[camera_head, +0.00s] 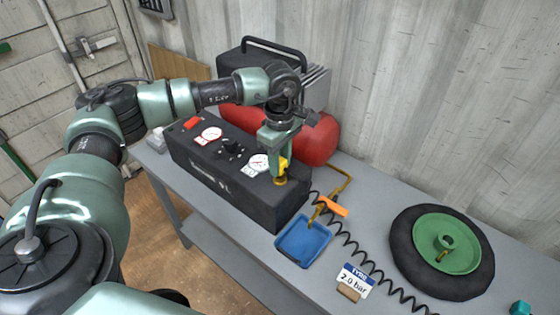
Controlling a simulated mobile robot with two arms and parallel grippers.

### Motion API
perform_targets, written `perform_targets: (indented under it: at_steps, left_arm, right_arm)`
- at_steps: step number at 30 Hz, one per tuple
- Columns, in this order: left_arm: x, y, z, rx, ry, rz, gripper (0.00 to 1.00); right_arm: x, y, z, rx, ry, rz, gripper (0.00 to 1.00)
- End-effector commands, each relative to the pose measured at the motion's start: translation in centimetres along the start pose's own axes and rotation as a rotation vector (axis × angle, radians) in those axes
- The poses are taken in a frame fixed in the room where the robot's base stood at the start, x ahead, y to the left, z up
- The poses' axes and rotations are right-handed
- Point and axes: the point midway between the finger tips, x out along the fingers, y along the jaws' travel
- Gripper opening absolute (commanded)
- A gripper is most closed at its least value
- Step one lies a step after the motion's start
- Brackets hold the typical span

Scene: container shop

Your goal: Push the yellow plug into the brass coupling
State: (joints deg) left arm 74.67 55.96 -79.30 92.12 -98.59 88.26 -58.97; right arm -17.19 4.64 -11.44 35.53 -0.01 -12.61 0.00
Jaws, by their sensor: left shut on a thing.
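My left gripper (279,165) points down over the right end of the black compressor box. It is shut on the yellow plug (283,165), which shows between and beside its fingers. Just below the plug is a brass-coloured piece (280,180), which looks like the brass coupling at the box's top right. The plug is right above or touching it; I cannot tell whether it is inside. The fingers hide part of both. My right gripper is not in view.
The black box (205,176) carries gauges and a red switch (191,124). A red tank (318,138) stands behind. A blue tray (303,242), a coiled black hose (350,240), an orange-handled tool (333,207), a sign (356,280) and a wheel (405,248) occupy the grey bench (385,192).

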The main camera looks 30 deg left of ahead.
Motion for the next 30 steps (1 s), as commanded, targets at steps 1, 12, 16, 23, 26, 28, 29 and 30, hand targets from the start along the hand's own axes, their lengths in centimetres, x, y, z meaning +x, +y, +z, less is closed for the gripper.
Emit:
perform_targets:
  at_steps: [1,12,16,23,26,28,29,30]
  left_arm:
    - [0.2,0.0,0.0,0.000,0.000,0.000,0.00]
    - [0.4,0.0,0.0,0.000,0.000,0.000,0.56]
    - [0.5,0.0,0.0,0.000,0.000,0.000,0.56]
    - [-0.5,0.1,0.0,0.000,-0.001,0.001,0.56]
    - [-2.0,0.1,0.0,0.001,-0.001,0.005,0.56]
    - [-3.3,0.1,0.0,0.000,-0.001,0.005,0.56]
    - [-3.8,0.1,0.1,0.001,-0.001,0.005,0.56]
    - [-4.5,0.1,0.0,0.001,0.000,0.003,0.56]
  right_arm:
    - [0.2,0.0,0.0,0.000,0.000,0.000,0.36]
    - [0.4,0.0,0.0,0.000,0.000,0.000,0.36]
    - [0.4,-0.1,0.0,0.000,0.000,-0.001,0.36]
    - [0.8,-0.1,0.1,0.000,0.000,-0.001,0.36]
    - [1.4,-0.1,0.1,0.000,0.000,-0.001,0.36]
    - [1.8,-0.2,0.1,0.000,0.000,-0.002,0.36]
    - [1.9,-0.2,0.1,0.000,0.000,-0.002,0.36]
    - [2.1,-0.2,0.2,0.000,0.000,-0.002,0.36]
